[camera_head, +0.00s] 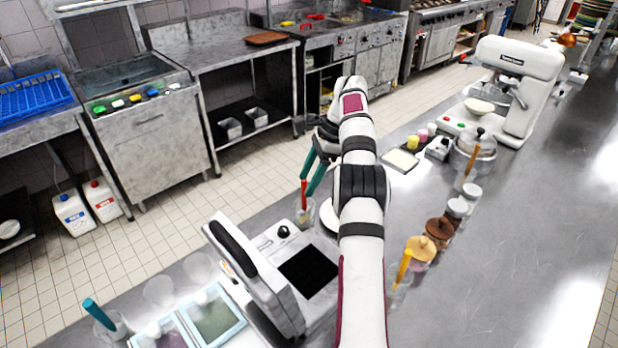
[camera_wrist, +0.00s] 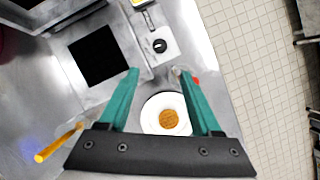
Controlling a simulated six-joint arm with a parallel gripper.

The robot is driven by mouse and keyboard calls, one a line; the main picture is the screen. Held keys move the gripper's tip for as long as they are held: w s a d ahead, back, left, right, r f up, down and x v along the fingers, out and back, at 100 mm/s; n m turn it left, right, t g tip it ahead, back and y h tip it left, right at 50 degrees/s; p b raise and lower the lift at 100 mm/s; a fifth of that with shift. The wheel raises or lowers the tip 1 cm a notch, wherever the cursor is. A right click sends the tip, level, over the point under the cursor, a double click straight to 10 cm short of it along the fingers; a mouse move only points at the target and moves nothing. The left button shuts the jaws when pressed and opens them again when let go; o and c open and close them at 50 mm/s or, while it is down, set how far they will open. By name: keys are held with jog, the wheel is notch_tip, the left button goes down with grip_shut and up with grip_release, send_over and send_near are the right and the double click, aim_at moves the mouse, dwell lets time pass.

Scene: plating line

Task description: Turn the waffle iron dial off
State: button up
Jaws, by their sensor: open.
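The waffle iron (camera_head: 318,306) stands on the steel counter with its lid (camera_head: 246,272) raised and its black square plate bare. It also shows in the wrist view (camera_wrist: 120,38). Its round black dial (camera_head: 284,231) is on the light panel beside the plate. In the wrist view the dial (camera_wrist: 159,46) has a small pale mark; I cannot tell which setting it points to. My gripper (camera_head: 307,188) is open, with teal fingers and nothing between them. In the wrist view the fingertips (camera_wrist: 159,74) appear just below the dial, apart from it.
A white plate (camera_wrist: 149,106) with a round brown item (camera_wrist: 168,118) lies near the iron. A red-handled tool (camera_head: 304,194) stands in a glass near my fingers. Jars (camera_head: 457,208) and a stand mixer (camera_head: 520,65) are farther along. The counter's right side is clear.

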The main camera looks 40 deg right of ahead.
aim_at(284, 229)
jog(key=s+a+m+t+h, duration=0.25)
jog(key=a+m, duration=0.25)
jog(key=m, duration=0.6)
jog(key=shift+h, duration=0.35)
jog(key=x, duration=1)
jog(key=s+x, duration=0.1)
jog(key=x, duration=0.4)
jog(key=shift+a+f, duration=0.1)
jog(key=shift+f, duration=0.35)
grip_shut()
